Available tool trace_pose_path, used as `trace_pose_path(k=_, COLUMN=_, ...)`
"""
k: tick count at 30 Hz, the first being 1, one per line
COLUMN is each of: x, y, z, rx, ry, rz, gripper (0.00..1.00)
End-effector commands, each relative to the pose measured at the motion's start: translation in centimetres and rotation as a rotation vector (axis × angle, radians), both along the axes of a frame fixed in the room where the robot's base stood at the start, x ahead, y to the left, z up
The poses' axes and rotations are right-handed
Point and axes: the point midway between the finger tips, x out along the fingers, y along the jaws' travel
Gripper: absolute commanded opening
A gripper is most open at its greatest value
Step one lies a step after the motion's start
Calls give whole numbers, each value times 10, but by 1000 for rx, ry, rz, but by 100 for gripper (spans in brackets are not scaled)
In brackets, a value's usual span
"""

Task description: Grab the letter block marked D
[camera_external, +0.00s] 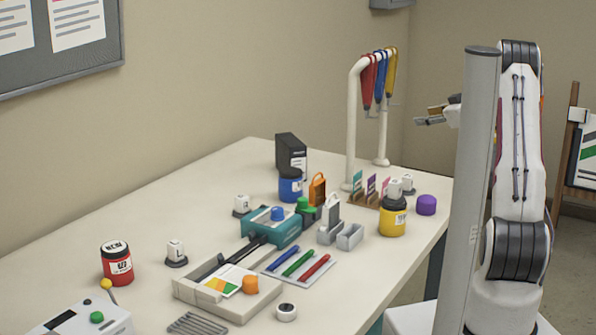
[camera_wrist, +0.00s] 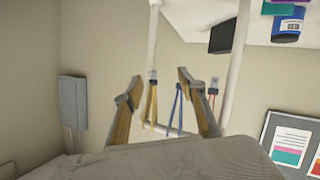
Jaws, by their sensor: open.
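I cannot make out a block marked D for sure. Several small white blocks with dark marks too small to read are on the table in the external view: one on a dark base at front left (camera_external: 176,249), one further back (camera_external: 241,203), and one at the far right (camera_external: 407,183). Another white piece (camera_external: 394,188) is at the yellow jar. My gripper (camera_external: 427,115) is raised well above the table, right of the hanging rack. It is open and empty, and its two fingers also show in the wrist view (camera_wrist: 158,90). No white block shows in the wrist view.
A white rack (camera_external: 352,125) with red, blue and yellow straps stands at the table's far right, close to my gripper.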

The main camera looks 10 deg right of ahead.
Motion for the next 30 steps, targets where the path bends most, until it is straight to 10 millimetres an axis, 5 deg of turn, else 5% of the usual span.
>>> trace_pose_path(k=18, x=-43, y=2, z=-144, rx=183, ry=166, rz=333, gripper=40)
trace_pose_path(k=30, x=-59, y=3, z=-166, rx=222, ry=204, rz=391, gripper=40)
